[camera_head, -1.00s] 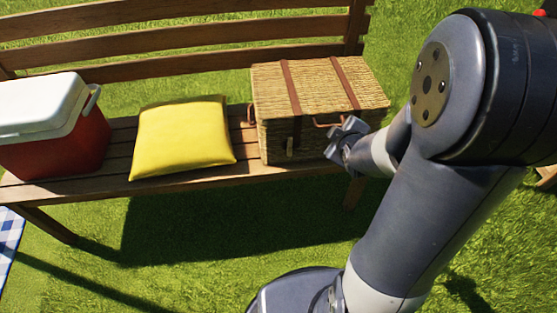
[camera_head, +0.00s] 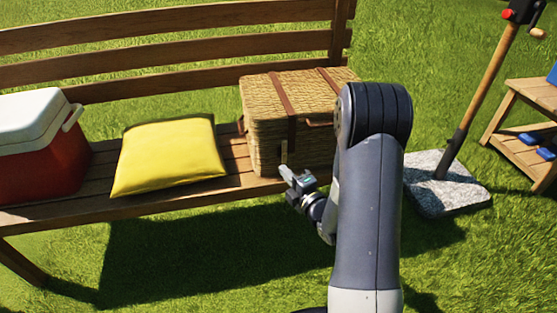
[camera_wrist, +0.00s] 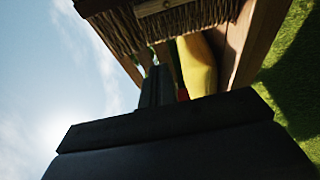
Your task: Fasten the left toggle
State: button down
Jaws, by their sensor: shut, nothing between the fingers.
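The wicker basket (camera_head: 262,128) stands closed-looking on the bench, with two brown straps over its lid. The left toggle (camera_head: 284,151), a small pale upright piece, is on the basket's front below the left strap. My gripper (camera_head: 284,173) is shut and empty, just below and in front of this toggle; I cannot tell whether they touch. In the wrist view the dark shut fingers (camera_wrist: 157,82) point toward the basket (camera_wrist: 115,32), and a pale wooden toggle (camera_wrist: 156,7) shows at the top edge. My arm hides the basket's right front.
The yellow cushion (camera_head: 170,155) lies on the bench (camera_head: 85,206) left of the basket, with a red and white cooler (camera_head: 40,150) farther left. A stone-based post (camera_head: 447,190) and a wooden stand (camera_head: 530,95) are to the right. The grass before the bench is open.

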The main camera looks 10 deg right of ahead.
aim_at(284, 153)
jog(key=shift+w, duration=0.1)
jog(key=b+x, duration=0.1)
jog(key=x, duration=0.9)
jog(key=shift+a, duration=0.1)
jog(key=d, duration=0.2)
jog(key=shift+d+b, duration=0.35)
jog(key=shift+d, duration=0.7)
jog(key=shift+d, duration=0.1)
